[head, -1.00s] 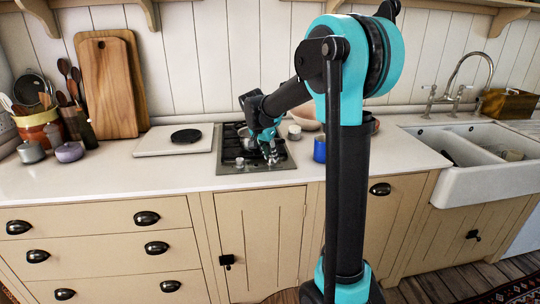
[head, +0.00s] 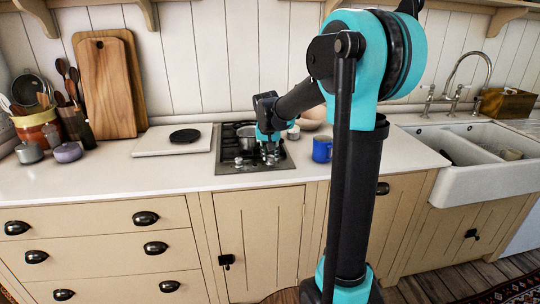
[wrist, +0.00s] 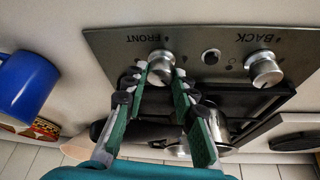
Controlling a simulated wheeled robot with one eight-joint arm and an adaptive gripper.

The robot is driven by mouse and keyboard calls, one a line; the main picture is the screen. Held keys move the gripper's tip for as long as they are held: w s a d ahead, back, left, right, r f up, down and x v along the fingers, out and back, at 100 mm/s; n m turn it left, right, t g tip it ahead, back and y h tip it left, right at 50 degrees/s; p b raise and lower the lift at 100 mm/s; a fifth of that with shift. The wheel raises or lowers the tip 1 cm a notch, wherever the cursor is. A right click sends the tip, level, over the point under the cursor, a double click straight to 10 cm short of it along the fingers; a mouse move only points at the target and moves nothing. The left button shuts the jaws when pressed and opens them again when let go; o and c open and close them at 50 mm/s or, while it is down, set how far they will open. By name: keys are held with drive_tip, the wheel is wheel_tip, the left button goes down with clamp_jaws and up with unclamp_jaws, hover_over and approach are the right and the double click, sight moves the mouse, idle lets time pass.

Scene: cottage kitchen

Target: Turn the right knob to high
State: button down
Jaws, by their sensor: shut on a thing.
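The right knob (wrist: 160,65), a silver round knob by the upside-down word FRONT, sits between my fingertips in the wrist view. My gripper (wrist: 159,72) is shut on it, one finger on each side. In the head view my gripper (head: 270,157) is at the right front of the hob (head: 228,168) and hides this knob. The left knob (wrist: 263,68), by the word BACK, stands free to the right in the wrist view. I cannot read the right knob's setting.
A metal pot (head: 246,136) stands on the hob behind my gripper. A blue mug (head: 322,149) is on the counter to the right. A white board with a black disc (head: 185,136) lies to the left. The counter front is clear.

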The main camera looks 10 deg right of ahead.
drive_tip(key=c, duration=1.2)
unclamp_jaws()
drive_tip(key=v, duration=1.2)
drive_tip(key=shift+a, duration=0.1)
